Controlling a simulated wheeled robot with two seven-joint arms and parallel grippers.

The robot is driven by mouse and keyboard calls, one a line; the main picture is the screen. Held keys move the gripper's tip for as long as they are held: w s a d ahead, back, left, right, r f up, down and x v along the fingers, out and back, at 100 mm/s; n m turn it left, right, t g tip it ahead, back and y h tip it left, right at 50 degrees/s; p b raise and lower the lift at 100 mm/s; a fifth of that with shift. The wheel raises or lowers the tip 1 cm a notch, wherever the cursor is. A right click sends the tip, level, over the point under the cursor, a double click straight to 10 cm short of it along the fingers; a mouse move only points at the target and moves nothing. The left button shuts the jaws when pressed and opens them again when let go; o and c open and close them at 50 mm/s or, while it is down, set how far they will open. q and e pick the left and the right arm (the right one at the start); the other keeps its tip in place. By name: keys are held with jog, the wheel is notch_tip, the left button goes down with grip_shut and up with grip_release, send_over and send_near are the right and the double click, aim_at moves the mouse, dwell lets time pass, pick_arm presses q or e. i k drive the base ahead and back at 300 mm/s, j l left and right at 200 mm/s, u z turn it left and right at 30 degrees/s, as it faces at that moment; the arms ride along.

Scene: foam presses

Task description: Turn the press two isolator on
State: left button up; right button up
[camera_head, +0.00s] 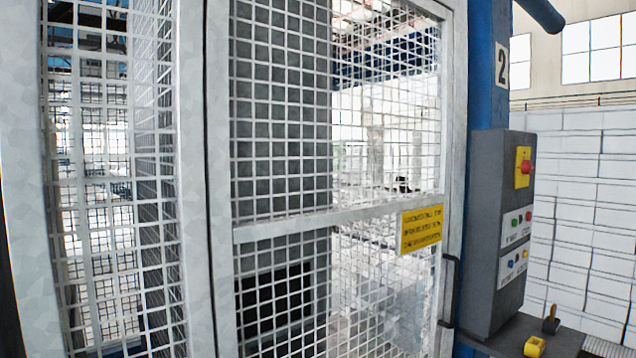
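A grey control box (498,235) is fixed to the blue post at the right, below a plate marked 2 (502,65). High on its right-hand face is a yellow plate with a red knob (523,167), which looks like an isolator switch or a stop button; I cannot tell which, nor its setting. Below it are rows of small buttons (515,222), with green, red, blue and yellow ones among them. Neither of my grippers is in view.
A mesh guard door (336,222) with a yellow sign (421,229) and a black handle (449,290) fills the middle and looks shut. Below the box is a dark ledge (515,335) with a yellow knob (534,347) and a yellow-and-black piece (551,320). White stacked blocks (590,200) stand behind.

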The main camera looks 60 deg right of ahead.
aim_at(527, 167)
jog(key=z, duration=3.05)
jog(key=i+l, duration=0.6)
jog(key=i, duration=0.15)
